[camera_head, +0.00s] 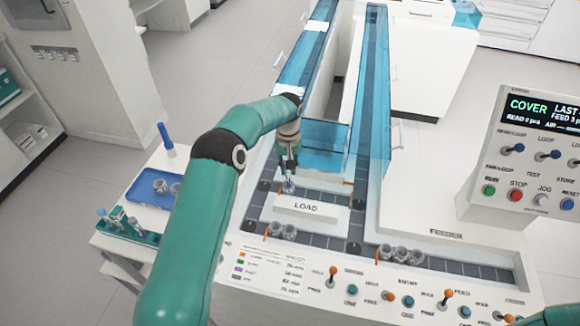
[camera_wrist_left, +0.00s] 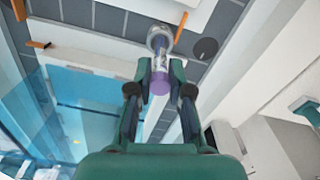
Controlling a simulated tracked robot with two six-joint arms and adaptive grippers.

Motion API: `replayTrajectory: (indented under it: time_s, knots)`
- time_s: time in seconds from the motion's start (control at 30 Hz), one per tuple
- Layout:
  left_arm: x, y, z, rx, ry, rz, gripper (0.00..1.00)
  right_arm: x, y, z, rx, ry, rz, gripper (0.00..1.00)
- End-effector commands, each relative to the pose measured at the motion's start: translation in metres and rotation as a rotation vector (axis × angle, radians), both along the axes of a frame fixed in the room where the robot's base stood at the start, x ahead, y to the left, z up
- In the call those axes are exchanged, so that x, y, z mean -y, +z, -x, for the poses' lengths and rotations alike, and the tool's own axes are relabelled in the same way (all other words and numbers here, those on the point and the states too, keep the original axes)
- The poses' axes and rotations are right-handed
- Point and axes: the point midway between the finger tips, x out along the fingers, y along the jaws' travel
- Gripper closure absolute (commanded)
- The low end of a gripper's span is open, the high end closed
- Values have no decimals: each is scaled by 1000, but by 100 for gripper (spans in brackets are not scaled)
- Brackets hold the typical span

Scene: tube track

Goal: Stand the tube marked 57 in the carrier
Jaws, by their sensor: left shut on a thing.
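My left gripper (camera_head: 289,168) is above the track behind the white LOAD block (camera_head: 306,206). In the left wrist view the gripper (camera_wrist_left: 160,78) is shut on a tube (camera_wrist_left: 159,64) with a purple cap (camera_wrist_left: 159,87). The tube's far end meets a round grey carrier (camera_wrist_left: 161,33) on the track; I cannot tell whether it is seated inside or just over it. The same carrier shows small in the head view (camera_head: 289,187). The number on the tube is not readable. My right gripper is not in view.
Clear blue covers (camera_head: 324,140) stand close to the gripper. More carriers wait on the front track at left (camera_head: 281,231) and right (camera_head: 401,254). A blue tray (camera_head: 146,190) and a green tube rack (camera_head: 128,228) are at left. The control panel (camera_head: 530,160) stands at right.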

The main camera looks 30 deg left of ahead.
Motion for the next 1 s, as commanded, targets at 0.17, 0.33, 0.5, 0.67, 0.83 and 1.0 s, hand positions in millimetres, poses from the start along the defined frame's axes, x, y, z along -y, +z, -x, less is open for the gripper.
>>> replayTrajectory:
  time_s: [0.17,0.33,0.5,0.67,0.83,1.0]
  knots:
    - [0,0,0,0,0,0,99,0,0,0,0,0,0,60]
    - [0,0,0,0,0,0,63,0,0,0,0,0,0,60]
    - [0,0,0,0,0,0,52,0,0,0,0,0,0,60]
    - [0,0,0,0,0,0,52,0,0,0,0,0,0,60]
    - [0,0,0,0,0,0,52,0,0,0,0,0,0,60]
    - [0,1,0,0,0,0,52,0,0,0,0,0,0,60]
